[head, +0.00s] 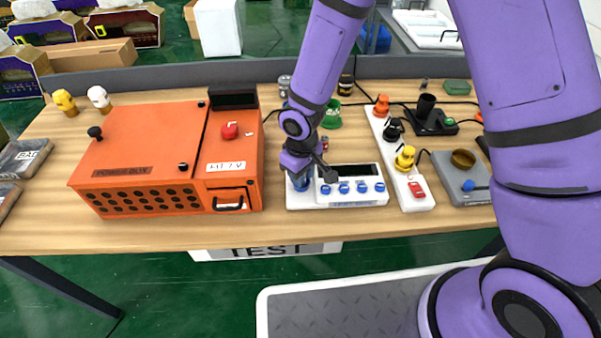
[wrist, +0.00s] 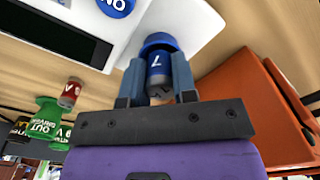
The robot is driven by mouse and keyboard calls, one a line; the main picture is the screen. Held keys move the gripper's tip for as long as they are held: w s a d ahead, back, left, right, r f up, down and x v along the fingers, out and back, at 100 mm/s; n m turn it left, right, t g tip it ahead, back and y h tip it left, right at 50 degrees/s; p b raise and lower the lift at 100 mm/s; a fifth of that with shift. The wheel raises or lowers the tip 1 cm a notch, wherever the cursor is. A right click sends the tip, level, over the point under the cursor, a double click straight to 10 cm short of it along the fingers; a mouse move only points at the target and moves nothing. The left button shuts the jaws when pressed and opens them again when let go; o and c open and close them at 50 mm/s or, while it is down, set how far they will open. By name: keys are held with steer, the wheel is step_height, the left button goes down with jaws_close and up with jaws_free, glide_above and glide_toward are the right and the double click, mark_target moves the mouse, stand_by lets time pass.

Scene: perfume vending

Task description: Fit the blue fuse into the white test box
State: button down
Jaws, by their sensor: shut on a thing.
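The white test box (head: 303,202) lies near the front edge of the table, with a dark display and a row of blue buttons. My gripper (head: 300,178) points down over the box's left end. It is shut on the blue fuse (head: 302,184), which is mostly hidden by the gripper in the head view. In the wrist view, my gripper (wrist: 157,82) has the blue fuse (wrist: 158,65) between its two fingers. The fuse's blue end is against or just above the white surface of the test box (wrist: 190,22). I cannot tell whether it is seated in a socket.
A large orange power box (head: 150,150) stands close on the left. A white strip with coloured plugs (head: 416,203) and a grey block with a brass cup (head: 466,188) are on the right. A green holder (head: 331,115) and a red fuse (wrist: 70,92) are behind the test box.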

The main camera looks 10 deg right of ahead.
steer(key=shift+s+f, duration=0.15)
steer(key=shift+f, duration=0.25)
steer(key=shift+s+d+f, duration=0.15)
steer(key=shift+f, duration=0.05)
steer(key=c, duration=1)
jaws_free()
steer(key=shift+c, duration=0.2)
steer(key=shift+o, duration=0.7)
step_height(320, 180, up, 13)
steer(key=shift+w, duration=0.3)
steer(key=shift+r, duration=0.1)
